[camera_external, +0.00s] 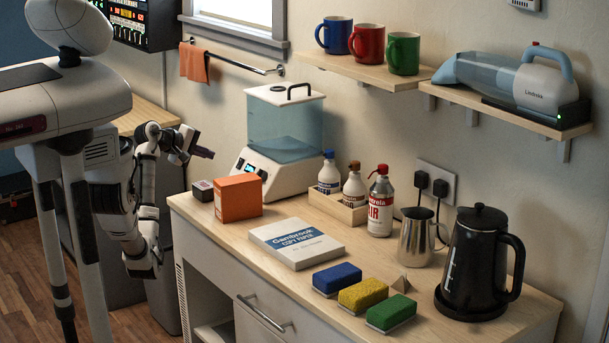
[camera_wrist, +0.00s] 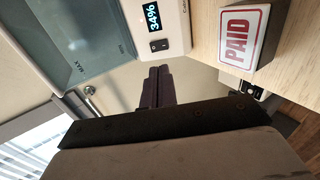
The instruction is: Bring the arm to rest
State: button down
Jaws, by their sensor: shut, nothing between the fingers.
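My arm is folded beside my body at the left in the external view, clear of the counter. My gripper (camera_external: 203,153) points right, a little above the counter's left end and apart from the things on it. In the wrist view, my gripper (camera_wrist: 159,72) shows its two dark fingers together with nothing between them.
The wooden counter (camera_external: 285,213) holds an orange box (camera_external: 238,197), a small dark stamp block (camera_external: 203,190), a water-tank appliance (camera_external: 283,140), a paper pack (camera_external: 296,242), sponges, bottles and a black kettle (camera_external: 480,262). The stamp's PAID face (camera_wrist: 244,38) shows in the wrist view.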

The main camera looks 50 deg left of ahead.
jog(key=shift+v, duration=2.15)
jog(key=shift+r, duration=0.15)
